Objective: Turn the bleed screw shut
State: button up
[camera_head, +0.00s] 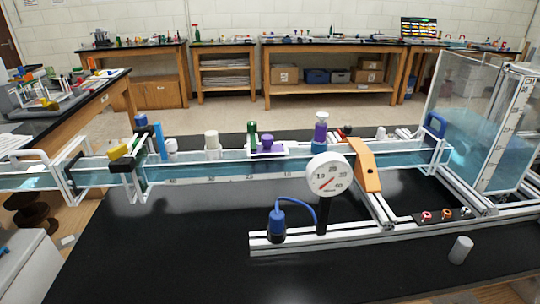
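A clear water channel (230,170) held by an aluminium extrusion frame (330,236) runs across the black table. I cannot tell for sure which part is the bleed screw. Small fittings sit in a row on the frame at the right: a red-ringed one (426,216), an orange-ringed one (447,213) and a pale one (466,211). They are too small to show whether any is turned open or shut. A round white dial gauge (326,175) stands in front of the channel, beside a blue fitting (277,222) with a blue hose. My gripper is not in view.
An orange bracket (364,166) straddles the channel. A clear water tank (480,125) stands at the right. A grey cylinder (461,250) is on the table near the front right. The black tabletop (160,240) is clear at the front left.

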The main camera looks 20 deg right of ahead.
aim_at(170, 144)
jog(key=i+z, duration=0.2)
jog(key=z, duration=0.15)
jog(key=i+j+z, duration=0.2)
jog(key=z, duration=0.15)
jog(key=i+j+z, duration=0.2)
jog(key=z, duration=0.2)
